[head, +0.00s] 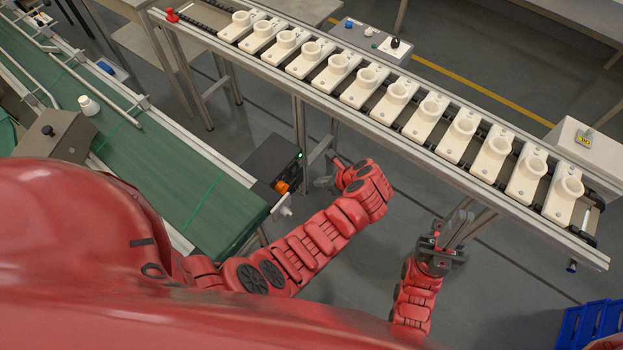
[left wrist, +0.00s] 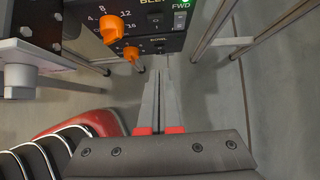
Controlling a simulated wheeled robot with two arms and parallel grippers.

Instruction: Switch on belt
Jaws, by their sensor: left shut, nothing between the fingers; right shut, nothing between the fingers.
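The green belt (head: 175,175) runs diagonally across the left of the head view, with a small white item (head: 88,105) on it. A dark control box (head: 272,160) sits beside the belt's near end, with a lit green lamp and an orange knob (head: 282,186). In the left wrist view the control box (left wrist: 150,45) shows an upper orange knob (left wrist: 112,28) with a number scale, a lower orange knob (left wrist: 131,54), and a switch marked FWD (left wrist: 180,20). My right gripper (head: 466,218) is shut and empty.
A second conveyor (head: 400,140) carries several white socket blocks across the upper right. A panel (head: 370,40) with a black knob stands behind it. A white box (head: 580,140) stands at right, a blue crate (head: 592,322) lower right. Metal legs stand near the left gripper.

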